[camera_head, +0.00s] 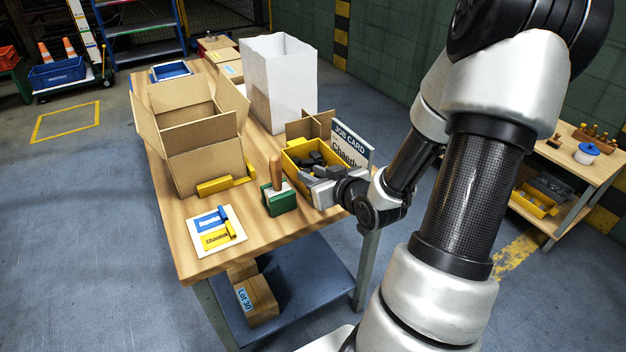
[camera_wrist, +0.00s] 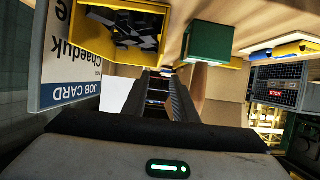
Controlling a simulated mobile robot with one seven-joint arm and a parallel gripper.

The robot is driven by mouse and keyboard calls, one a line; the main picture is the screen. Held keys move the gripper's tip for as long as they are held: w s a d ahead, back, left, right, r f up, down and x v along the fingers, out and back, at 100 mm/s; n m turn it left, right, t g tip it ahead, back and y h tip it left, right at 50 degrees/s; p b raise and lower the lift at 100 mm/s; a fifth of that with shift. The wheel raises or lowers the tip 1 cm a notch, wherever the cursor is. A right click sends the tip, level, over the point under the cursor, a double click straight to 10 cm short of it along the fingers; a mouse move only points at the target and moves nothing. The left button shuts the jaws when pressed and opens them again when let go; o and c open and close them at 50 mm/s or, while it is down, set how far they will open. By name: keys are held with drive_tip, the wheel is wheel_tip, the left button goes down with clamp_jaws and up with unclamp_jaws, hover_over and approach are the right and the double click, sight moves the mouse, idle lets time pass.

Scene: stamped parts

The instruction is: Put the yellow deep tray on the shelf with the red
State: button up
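A yellow deep tray (camera_head: 291,164) holding several dark grey parts stands on the wooden workbench. It also shows in the upper left of the wrist view (camera_wrist: 112,5). My gripper (camera_head: 318,189) is just in front of the tray in the head view, close to its near side; I cannot tell whether it touches. In the wrist view the two fingers (camera_wrist: 163,82) stand apart, with nothing seen held between them. A second yellow tray (camera_head: 534,203) is on the lower shelf of the unit at the right (camera_head: 560,168). No red thing is clear on that unit.
A job card (camera_head: 349,146), a green block with a wooden handle (camera_head: 280,200), an open cardboard box (camera_head: 206,160) and a white bin (camera_head: 280,85) crowd the bench. A white board with blue and yellow pieces (camera_head: 216,231) lies in front.

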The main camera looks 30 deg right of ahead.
sight(297, 168)
drive_tip(key=b+x, duration=0.1)
drive_tip(key=x, duration=0.4)
drive_tip(key=shift+f+b+x, duration=0.2)
drive_tip(key=shift+b+x, duration=0.6)
drive_tip(key=shift+x, duration=1.9)
drive_tip(key=shift+d, duration=0.1)
clamp_jaws()
drive_tip(key=shift+s, duration=0.1)
drive_tip(key=shift+r, duration=0.1)
